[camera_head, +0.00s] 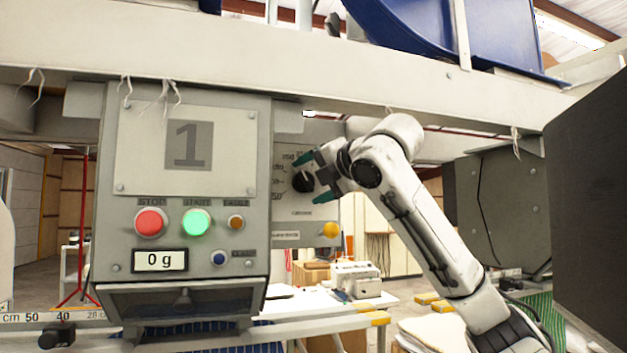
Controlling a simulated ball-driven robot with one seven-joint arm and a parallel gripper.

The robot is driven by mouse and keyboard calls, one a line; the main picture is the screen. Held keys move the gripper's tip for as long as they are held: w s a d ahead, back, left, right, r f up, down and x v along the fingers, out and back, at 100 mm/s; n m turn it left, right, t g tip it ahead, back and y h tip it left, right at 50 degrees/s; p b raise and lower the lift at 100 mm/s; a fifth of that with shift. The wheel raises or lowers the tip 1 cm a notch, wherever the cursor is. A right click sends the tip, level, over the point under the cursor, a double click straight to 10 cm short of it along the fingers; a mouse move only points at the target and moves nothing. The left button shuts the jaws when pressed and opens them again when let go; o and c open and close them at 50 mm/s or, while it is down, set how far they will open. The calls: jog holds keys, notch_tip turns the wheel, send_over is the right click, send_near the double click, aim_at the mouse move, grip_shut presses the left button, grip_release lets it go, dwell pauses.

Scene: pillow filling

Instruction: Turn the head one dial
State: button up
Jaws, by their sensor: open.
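The dial (302,181) is a round black knob on a light grey panel to the right of the filling head marked 1 (188,145). Printed markings, too small to read surely, surround the dial. My gripper (309,179) has teal fingertips and is open. One fingertip lies above the dial and the other below and to its right. The fingers partly cover the right side of the dial and its panel. I cannot tell whether they touch the dial.
The head front carries a red button (150,222), a lit green button (197,222), an orange button (236,222) and a display (160,260) reading 0 g. A yellow knob (331,230) sits below the dial. A beam (300,85) crosses above my arm. A dark box (590,190) stands at right.

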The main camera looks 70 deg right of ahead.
jog(key=b+v, duration=0.3)
jog(key=v, duration=0.7)
jog(key=shift+s+a+b, duration=0.2)
jog(key=shift+s+b, duration=0.1)
jog(key=shift+s, duration=0.05)
dwell(0.3)
